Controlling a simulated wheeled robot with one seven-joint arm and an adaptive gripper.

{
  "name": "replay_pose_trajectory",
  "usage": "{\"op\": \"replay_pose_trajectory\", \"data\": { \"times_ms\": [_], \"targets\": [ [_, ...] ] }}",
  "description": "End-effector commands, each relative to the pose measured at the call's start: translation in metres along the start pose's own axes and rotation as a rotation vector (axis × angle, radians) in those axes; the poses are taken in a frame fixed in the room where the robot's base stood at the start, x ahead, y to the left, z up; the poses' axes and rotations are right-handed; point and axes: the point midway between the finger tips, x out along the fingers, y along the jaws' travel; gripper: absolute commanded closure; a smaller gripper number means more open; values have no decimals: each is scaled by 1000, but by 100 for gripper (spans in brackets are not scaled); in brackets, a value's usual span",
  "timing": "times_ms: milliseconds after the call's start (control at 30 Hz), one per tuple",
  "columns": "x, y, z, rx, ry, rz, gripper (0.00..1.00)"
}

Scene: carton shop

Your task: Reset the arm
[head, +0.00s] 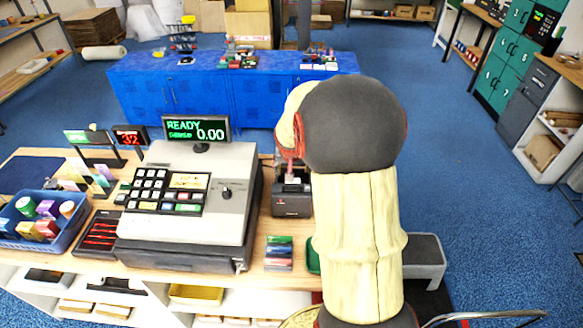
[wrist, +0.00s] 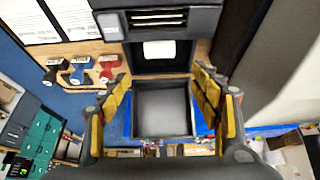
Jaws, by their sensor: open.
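My gripper (wrist: 162,78) is open in the wrist view, with its yellow-padded fingers spread to the left and right and nothing held between them. A dark square tray (wrist: 163,108) shows in the gap between the fingers. Beyond it is a black device (wrist: 160,20) with a white slip in its opening. I cannot tell whether the fingers touch either one. In the head view my arm rises at the centre right over the counter, and its bulk hides the gripper.
A cash register (head: 190,190) stands on the wooden counter, with a small dark device (head: 292,200) between it and my arm. A blue basket (head: 45,235) is at left. Stamps (wrist: 82,72) lie left of the fingers.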

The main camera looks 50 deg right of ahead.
Motion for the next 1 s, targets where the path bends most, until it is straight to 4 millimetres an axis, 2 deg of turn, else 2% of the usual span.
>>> {"op": "replay_pose_trajectory", "data": {
  "times_ms": [333,467,567,667,800,1000],
  "targets": [
    [-1,-1,0,-3,1,-1,36],
    [-20,-17,6,-39,6,-16,36],
    [-52,-41,19,-99,12,-42,36],
    [-93,-69,43,-180,16,-78,36],
    [-150,-99,86,-303,20,-137,36],
    [-218,-120,164,-482,21,-235,36]
  ]
}}
